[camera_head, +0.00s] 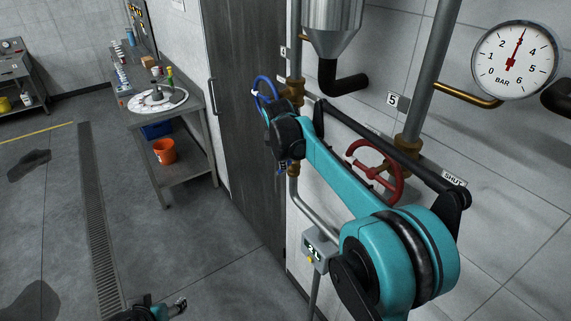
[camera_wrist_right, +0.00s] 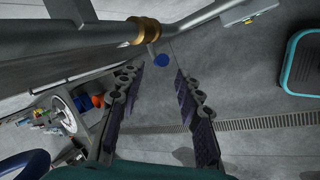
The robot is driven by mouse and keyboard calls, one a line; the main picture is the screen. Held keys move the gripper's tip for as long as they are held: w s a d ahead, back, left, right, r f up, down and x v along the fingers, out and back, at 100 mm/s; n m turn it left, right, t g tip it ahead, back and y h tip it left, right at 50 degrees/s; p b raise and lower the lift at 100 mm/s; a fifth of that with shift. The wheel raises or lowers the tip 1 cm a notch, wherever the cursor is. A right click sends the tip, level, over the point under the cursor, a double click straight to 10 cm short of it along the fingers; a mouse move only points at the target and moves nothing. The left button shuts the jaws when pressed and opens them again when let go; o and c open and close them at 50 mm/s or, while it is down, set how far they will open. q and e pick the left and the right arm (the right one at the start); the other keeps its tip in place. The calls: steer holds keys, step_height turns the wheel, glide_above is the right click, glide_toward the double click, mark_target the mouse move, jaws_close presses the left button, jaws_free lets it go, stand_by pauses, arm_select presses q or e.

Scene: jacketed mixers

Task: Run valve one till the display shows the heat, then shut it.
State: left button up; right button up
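A blue handwheel (camera_head: 266,91) is on a brass-fitted pipe left of centre in the head view, near a tag that looks like 4. A blue rim at the lower left of the right wrist view (camera_wrist_right: 24,166) looks like the same wheel. My right gripper (camera_wrist_right: 158,82) is open, its fingers apart with nothing between them; in the head view it is mostly hidden behind my arm, close to the blue wheel. A grey display box (camera_head: 318,250) is on a pipe below; its reading is too small to be sure of. My left gripper (camera_head: 180,304) is low in the head view, fingers unclear.
A red handwheel (camera_head: 375,172) by tag 5 and a SHUT plate is partly behind my right arm. A BAR gauge (camera_head: 517,61) hangs right. A bench (camera_head: 199,107) stands left, an orange bucket (camera_head: 164,151) on its shelf. The left floor is mostly clear.

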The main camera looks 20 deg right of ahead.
steer(key=v, duration=0.5)
